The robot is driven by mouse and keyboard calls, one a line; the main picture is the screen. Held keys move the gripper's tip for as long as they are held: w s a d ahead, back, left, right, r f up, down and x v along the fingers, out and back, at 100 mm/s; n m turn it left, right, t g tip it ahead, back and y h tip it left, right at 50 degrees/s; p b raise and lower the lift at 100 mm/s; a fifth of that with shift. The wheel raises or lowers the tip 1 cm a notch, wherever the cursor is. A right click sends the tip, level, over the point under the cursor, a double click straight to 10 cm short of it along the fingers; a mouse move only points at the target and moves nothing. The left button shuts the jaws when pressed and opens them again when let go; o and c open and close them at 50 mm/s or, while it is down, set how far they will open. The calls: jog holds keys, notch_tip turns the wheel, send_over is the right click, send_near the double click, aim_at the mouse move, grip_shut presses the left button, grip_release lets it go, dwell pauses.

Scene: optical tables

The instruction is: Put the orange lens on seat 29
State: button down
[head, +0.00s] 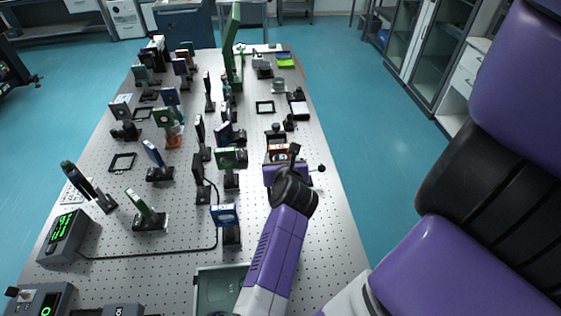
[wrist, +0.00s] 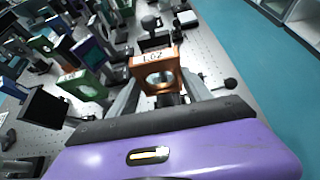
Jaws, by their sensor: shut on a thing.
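The orange lens (wrist: 150,61) is a square orange mount with a round clear opening and a dark label on its top face. In the wrist view it stands between the two fingers of my gripper (wrist: 162,86), which is shut on it. In the head view the orange lens (head: 278,148) shows just beyond my purple gripper (head: 279,160), on the right side of the table. Its lower part is hidden by the gripper, so I cannot tell whether it touches the table. I cannot read which seat is 29.
Several black square frames lie on the perforated table, one empty (head: 265,107) beyond the lens and another (head: 122,162) at left. Several mounted optics stand left of my gripper, including a green one (head: 228,158) close by. A tray (head: 204,271) lies at the front.

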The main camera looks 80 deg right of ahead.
jog(key=shift+f, duration=0.55)
jog(key=shift+c, duration=2.2)
grip_release()
